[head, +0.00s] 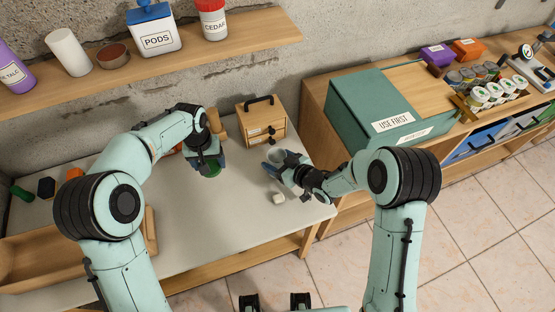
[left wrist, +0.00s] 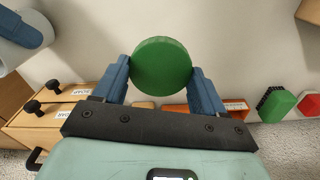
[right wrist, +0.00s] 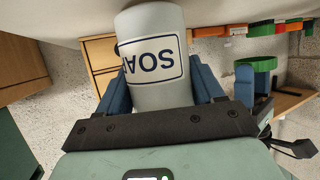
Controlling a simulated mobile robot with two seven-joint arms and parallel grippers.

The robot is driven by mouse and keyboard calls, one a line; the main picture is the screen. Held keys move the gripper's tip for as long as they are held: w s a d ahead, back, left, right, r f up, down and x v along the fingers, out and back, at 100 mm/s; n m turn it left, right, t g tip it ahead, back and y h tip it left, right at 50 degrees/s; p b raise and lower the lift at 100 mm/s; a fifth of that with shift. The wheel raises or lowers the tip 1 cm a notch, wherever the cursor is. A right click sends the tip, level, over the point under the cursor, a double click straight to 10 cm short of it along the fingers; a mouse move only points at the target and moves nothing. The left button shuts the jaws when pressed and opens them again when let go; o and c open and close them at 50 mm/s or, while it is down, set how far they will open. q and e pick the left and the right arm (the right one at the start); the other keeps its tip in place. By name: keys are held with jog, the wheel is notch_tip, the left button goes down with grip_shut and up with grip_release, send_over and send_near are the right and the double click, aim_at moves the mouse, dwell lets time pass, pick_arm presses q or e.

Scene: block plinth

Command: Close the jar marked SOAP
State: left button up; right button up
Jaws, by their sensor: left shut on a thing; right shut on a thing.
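The white jar marked SOAP (right wrist: 153,62) is between the fingers of my right gripper (right wrist: 158,88), which is shut on it. Its label reads upside down in the right wrist view. In the head view my right gripper (head: 279,163) holds it over the table's right part. My left gripper (left wrist: 162,82) is shut on a round green lid (left wrist: 162,66). In the head view the lid (head: 211,169) is at my left gripper (head: 207,164), left of the jar and apart from it. The jar's mouth is not clearly visible.
A small wooden drawer unit (head: 262,120) stands behind the grippers. A small white block (head: 278,198) lies in front of the jar. A wooden tray (head: 40,243) is at the left. A shelf (head: 150,62) carries several jars. The table's middle is clear.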

pick_arm(q)
jog(key=w+d+r+n, duration=0.3)
jog(key=d+r, duration=0.1)
jog(key=d, duration=0.7)
jog(key=n, duration=0.3)
send_near(276, 152)
jog(key=s+r, duration=0.1)
jog(key=s, duration=0.1)
jog(key=shift+s+r, duration=0.1)
jog(key=shift+r, duration=0.05)
jog(key=shift+f, duration=2)
jog(key=shift+f, duration=0.9)
jog(key=shift+f, duration=0.9)
jog(key=shift+s+r+g, duration=0.1)
jog(key=shift+g, duration=0.2)
